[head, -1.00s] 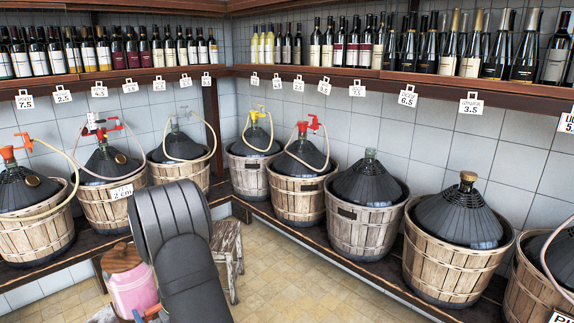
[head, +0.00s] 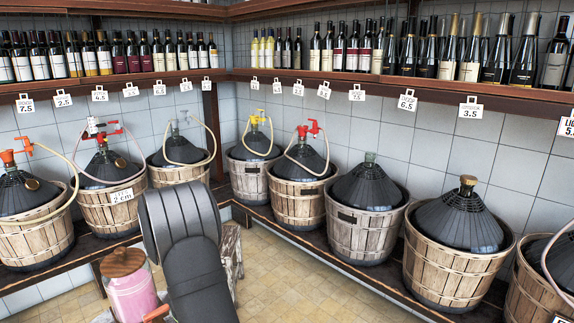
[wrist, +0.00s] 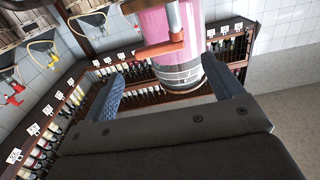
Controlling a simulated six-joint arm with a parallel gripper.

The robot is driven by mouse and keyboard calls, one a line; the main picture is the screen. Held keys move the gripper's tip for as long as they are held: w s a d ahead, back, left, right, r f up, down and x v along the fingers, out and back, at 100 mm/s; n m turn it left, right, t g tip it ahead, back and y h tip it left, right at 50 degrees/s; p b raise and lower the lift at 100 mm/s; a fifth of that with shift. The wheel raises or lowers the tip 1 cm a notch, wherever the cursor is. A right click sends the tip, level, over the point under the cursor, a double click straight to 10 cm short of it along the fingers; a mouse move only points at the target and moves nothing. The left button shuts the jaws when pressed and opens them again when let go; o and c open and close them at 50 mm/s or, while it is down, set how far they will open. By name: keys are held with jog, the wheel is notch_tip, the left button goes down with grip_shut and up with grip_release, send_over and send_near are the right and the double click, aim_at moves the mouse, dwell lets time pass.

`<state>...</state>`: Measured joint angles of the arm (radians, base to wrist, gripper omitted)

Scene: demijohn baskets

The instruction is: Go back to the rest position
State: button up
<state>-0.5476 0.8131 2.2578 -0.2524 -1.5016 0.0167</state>
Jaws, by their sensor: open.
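My gripper (wrist: 163,66) is open in the wrist view, with its two fingers spread apart and nothing gripped between them. A pink jar (wrist: 172,25) with an orange tap (wrist: 155,50) shows beyond the fingers; how far off it is, I cannot tell. In the head view my dark arm (head: 195,262) stands at the lower left centre and hides the gripper. The pink jar (head: 131,297) with its wooden lid shows just left of the arm, partly cut off by the bottom edge.
Wicker-basketed demijohns, such as one at right (head: 450,255), stand on low benches along both walls. Wine bottles line the shelves (head: 300,73) above, with price tags hanging below. A wooden stool (head: 230,255) stands behind my arm. The tiled floor (head: 290,285) to its right is clear.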

aim_at(155, 310)
jog(key=v, duration=1)
jog(key=x, duration=1.7)
jog(key=shift+a, duration=0.15)
jog(key=shift+s+m+t+h, duration=0.15)
jog(key=shift+m+t+h, duration=0.35)
jog(key=shift+m+h, duration=0.1)
jog(key=v, duration=1.8)
jog(key=w+f+m+h, duration=0.1)
jog(key=w+f+h, duration=0.1)
jog(key=w, duration=0.3)
jog(key=w+f+m+h, duration=0.1)
jog(key=w+f+h, duration=0.1)
jog(key=w+f, duration=0.1)
jog(key=w+f+m+h, duration=0.2)
jog(key=w+f, duration=0.1)
jog(key=w, duration=0.3)
jog(key=shift+w+a+g, duration=0.1)
jog(key=shift+w+g, duration=0.2)
jog(key=shift+g, duration=0.1)
jog(key=shift+w+f+m+h, duration=0.15)
jog(key=shift+w, duration=0.3)
jog(key=shift+w+f+m+h, duration=0.15)
jog(key=shift+w+f, duration=0.05)
jog(key=shift+w, duration=0.2)
jog(key=shift+o, duration=0.4)
